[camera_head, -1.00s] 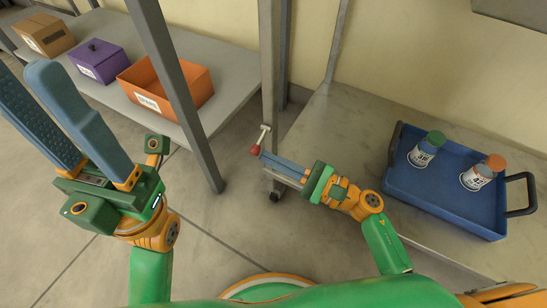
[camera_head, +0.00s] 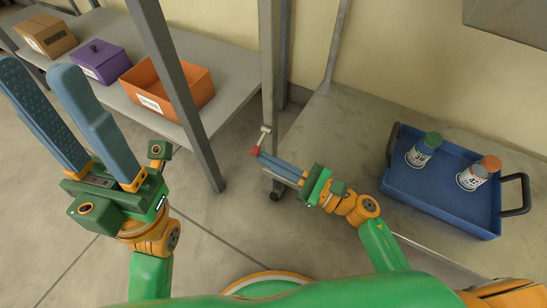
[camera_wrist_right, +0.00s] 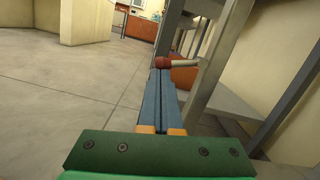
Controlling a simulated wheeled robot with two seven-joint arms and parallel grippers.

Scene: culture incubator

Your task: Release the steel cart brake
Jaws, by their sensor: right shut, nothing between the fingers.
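My left gripper (camera_head: 35,66) is open and empty, raised at the left.
A blue tray (camera_head: 430,205) with two labelled bottles (camera_head: 424,149) stands on the cart. A grey shelf (camera_head: 232,84) at the upper left holds an orange bin (camera_head: 190,93), a purple box (camera_head: 99,62) and a cardboard box (camera_head: 46,36). Steel posts stand close to the lever.

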